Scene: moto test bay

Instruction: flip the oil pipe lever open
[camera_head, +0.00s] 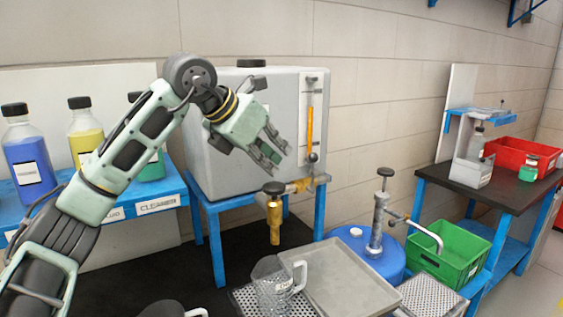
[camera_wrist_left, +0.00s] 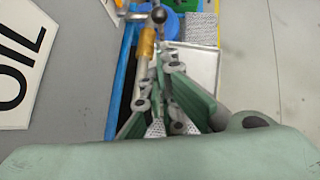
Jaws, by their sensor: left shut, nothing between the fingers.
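The oil pipe (camera_head: 300,185) comes out of the lower front of the grey oil tank (camera_head: 230,150). It ends in a brass spout (camera_head: 275,220) that points down, with a black-knobbed lever (camera_head: 274,188) at its top. The black knob also shows in the left wrist view (camera_wrist_left: 159,14), beyond my fingers. My left gripper (camera_head: 277,157) is shut and empty, in front of the tank and above the lever, apart from it in the picture. My right gripper is in neither view.
A clear jug (camera_head: 272,285) stands below the spout, beside a grey metal tray (camera_head: 345,275). A blue drum with a hand pump (camera_head: 378,225) and a green crate (camera_head: 450,250) are to the right. Bottles (camera_head: 28,160) stand on a blue shelf at left.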

